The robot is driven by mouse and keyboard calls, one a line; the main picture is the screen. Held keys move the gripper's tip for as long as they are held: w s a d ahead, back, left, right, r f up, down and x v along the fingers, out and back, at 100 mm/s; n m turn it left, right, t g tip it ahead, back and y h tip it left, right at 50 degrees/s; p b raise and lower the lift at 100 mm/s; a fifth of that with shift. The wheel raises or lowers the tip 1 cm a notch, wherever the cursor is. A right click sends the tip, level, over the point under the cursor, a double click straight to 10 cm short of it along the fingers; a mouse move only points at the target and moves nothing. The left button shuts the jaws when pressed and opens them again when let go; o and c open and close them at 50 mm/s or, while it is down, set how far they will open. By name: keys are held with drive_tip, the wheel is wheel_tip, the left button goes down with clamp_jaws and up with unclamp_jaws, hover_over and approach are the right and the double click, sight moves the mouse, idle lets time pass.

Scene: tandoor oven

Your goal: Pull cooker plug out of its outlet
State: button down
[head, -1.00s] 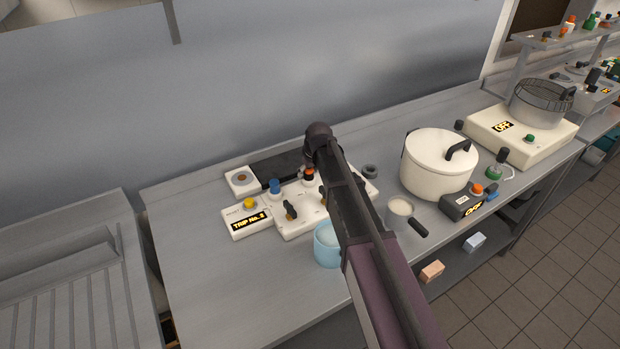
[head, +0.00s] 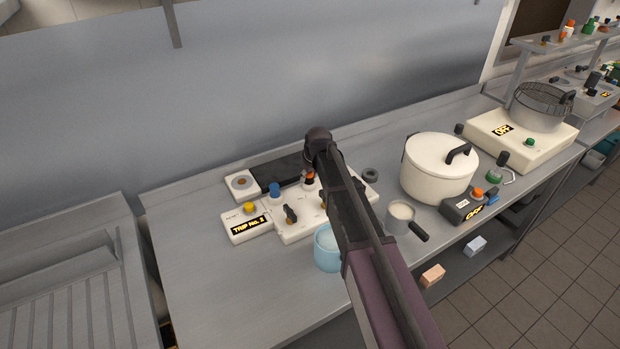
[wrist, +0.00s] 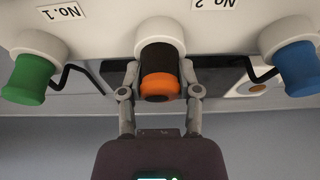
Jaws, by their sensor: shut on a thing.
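The orange-and-black plug (wrist: 160,83) sits in a white round outlet (wrist: 158,30) on the white socket board. The black body runs up into the outlet's collar, and I see no clear gap there. My gripper (wrist: 160,72) is shut on the plug, one finger on each side. In the head view the plug (head: 308,178) shows as a small orange and dark spot beside my arm, on the board (head: 300,222). My arm hides part of the board. The wrist view does not show a label that names this plug.
A green plug (wrist: 35,78) and a blue plug (wrist: 293,68) flank mine, each with a black cord. A light blue cup (head: 326,258) stands close to my arm. The counter's left part is clear.

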drive_tip(key=shift+r+p, duration=1.2)
idle(0.4)
drive_tip(key=shift+r+p, duration=2.8)
drive_tip(key=shift+f, duration=0.1)
drive_tip(key=shift+f+b, duration=1.35)
drive_tip(key=shift+b, duration=0.1)
